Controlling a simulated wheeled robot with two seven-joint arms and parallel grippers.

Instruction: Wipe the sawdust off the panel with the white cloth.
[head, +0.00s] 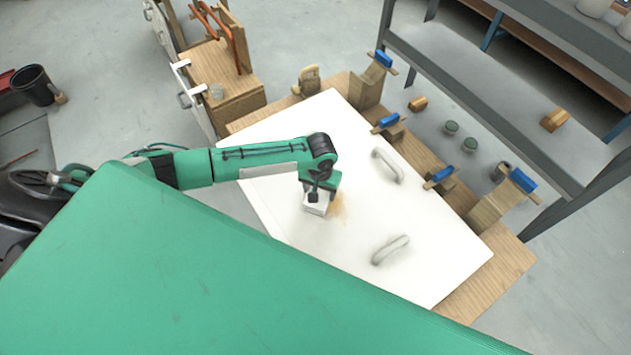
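The white panel (290,215) lies flat on a wooden bench and has two pale handles (388,166) (390,250) on it. A small tan patch of sawdust (341,211) lies on the panel, left of the handles. My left gripper (315,195) points down over the panel and appears shut on the white cloth (316,207), which looks like a small folded block. The cloth is at the panel surface, just left of the sawdust. Its underside is hidden. My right gripper is out of view.
Wooden blocks and clamps with blue parts (390,120) (438,176) line the panel's far right edge. A grey metal shelf (480,90) stands beyond. A wooden cabinet (218,85) stands at the back left. A dark bucket (33,84) is on the floor at far left.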

